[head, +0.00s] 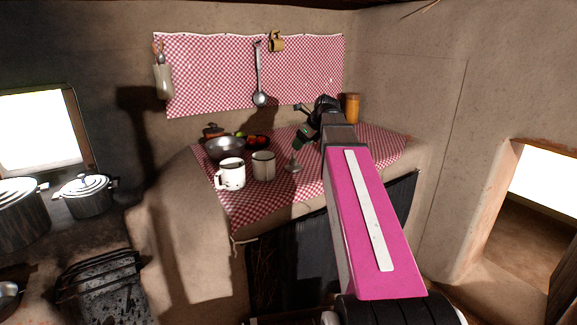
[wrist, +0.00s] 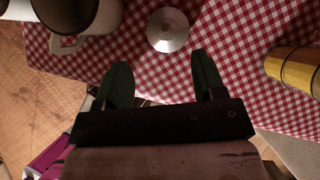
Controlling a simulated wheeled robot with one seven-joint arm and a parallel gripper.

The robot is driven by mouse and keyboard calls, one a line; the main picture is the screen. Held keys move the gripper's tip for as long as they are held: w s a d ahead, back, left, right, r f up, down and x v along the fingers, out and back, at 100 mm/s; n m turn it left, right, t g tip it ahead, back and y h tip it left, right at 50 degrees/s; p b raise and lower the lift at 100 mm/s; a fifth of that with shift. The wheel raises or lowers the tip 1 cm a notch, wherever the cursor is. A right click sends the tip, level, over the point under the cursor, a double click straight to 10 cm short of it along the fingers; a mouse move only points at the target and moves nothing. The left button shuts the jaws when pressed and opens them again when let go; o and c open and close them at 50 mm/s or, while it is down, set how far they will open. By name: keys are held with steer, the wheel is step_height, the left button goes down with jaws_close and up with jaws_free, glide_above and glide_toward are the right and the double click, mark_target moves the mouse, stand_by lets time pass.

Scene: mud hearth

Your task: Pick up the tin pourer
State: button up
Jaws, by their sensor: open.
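A small metal piece with a round, wide foot and a narrow top, which I take for the tin pourer (head: 293,168), stands on the red checked cloth, right of the white mugs. In the wrist view the tin pourer (wrist: 167,30) shows from above as a pale disc with a small centre. My gripper (wrist: 160,68) is open and empty, its two green fingers spread apart. The disc lies just beyond the fingertips, roughly in line with the gap between them. In the head view my gripper (head: 300,140) hangs above the cloth, partly hidden by my arm.
Two white mugs (head: 230,174) (head: 263,166) stand close on the left. A metal bowl (head: 225,149) and a dark dish of red pieces (head: 258,141) sit behind. A yellow canister (wrist: 296,68) stands to the right. The cloth (wrist: 230,30) is bare around the pourer's right side.

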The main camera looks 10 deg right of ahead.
glide_above(296, 168)
steer(key=f, duration=0.4)
steer(key=shift+w+d, duration=0.1)
steer(key=shift+w, duration=0.1)
steer(key=shift+w+x, duration=0.15)
steer(key=shift+x, duration=1.15)
steer(key=shift+w+x, duration=0.2)
steer(key=shift+x, duration=1.15)
steer(key=shift+d+r, duration=0.1)
steer(key=shift+d, duration=0.05)
steer(key=shift+c, duration=0.3)
steer(key=c, duration=0.9)
